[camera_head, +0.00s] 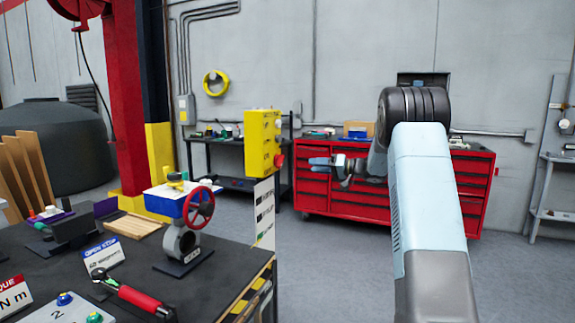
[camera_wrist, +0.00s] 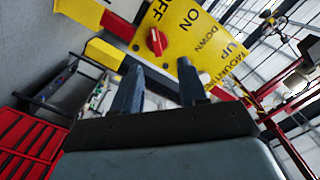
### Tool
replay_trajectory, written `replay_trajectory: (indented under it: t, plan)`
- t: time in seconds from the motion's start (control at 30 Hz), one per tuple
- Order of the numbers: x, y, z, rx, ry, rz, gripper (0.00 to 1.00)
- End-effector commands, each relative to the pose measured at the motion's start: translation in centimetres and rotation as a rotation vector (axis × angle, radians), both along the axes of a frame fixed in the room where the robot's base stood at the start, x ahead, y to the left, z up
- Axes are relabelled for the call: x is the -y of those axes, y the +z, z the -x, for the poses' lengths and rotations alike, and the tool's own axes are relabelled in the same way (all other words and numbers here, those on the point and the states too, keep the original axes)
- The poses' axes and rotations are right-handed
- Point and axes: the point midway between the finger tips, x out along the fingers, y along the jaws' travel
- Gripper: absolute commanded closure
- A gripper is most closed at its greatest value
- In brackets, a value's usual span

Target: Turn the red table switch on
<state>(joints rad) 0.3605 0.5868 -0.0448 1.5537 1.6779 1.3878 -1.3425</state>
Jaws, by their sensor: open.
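The red switch (camera_wrist: 156,41) is a small rotary knob on a yellow panel (camera_wrist: 180,65) in the wrist view. The words OFF and ON are printed beside it; I cannot tell its exact setting. In the head view the yellow box (camera_head: 259,140) stands upright beyond the workbench, with a red knob (camera_head: 278,160) on its right side. My gripper (camera_head: 316,168) is open and empty, to the right of the box, its fingers pointing left towards it. In the wrist view the gripper (camera_wrist: 160,66) has its fingers apart, with the red switch beyond the gap between their tips.
A dark workbench (camera_head: 130,260) at left holds a red handwheel valve (camera_head: 198,210), a red-handled tool (camera_head: 135,298) and signs. A red tool cabinet (camera_head: 340,197) stands behind my arm. A red and yellow column (camera_head: 130,100) rises at left. The floor between is clear.

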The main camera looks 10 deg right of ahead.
Motion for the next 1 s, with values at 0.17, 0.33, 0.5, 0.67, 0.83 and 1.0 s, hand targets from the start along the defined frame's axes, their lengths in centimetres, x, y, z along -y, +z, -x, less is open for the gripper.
replay_trajectory:
  t: [0.17,0.33,0.5,0.67,0.83,1.0]
  plan:
    - [0.9,-0.6,-1.1,0.033,-0.018,-0.019,0.57]
    - [-0.4,-0.6,-2.1,0.034,-0.017,-0.019,0.57]
    - [-2.8,-0.6,-3.8,0.034,-0.015,-0.018,0.57]
    - [-5.1,-0.6,-5.4,0.033,-0.015,-0.019,0.57]
    - [-7.4,-0.6,-7.1,0.033,-0.016,-0.018,0.57]
    - [-9.1,-0.6,-8.4,0.033,-0.017,-0.018,0.57]
